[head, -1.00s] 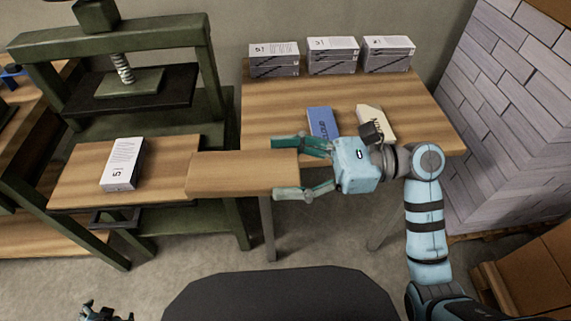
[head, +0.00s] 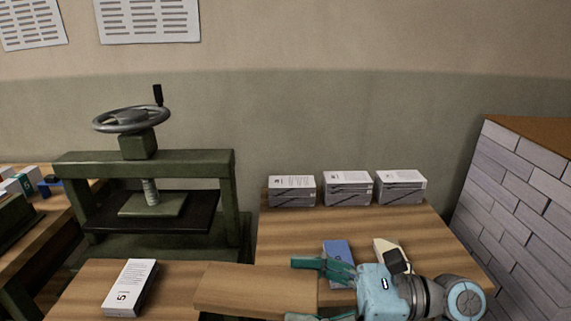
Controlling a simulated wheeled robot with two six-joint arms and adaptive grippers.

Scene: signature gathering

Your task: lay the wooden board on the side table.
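The wooden board (head: 252,289) is a flat brown plank low in the middle of the head view. My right gripper (head: 305,291) has one finger along the board's far edge and one along its near edge, at its right end, and is shut on it. The board looks level. Its left end overlaps the wooden top with a white block on it, and its right end overlaps the side table (head: 290,225); I cannot tell whether it touches either. My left gripper is out of view.
Three stacks of white-topped blocks (head: 347,187) stand at the table's back. A blue booklet (head: 338,260) and a cream item (head: 388,250) lie near my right gripper. A green screw press (head: 150,170) stands left. A white block (head: 130,287) lies before it. A pale brick-patterned stack (head: 525,210) stands right.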

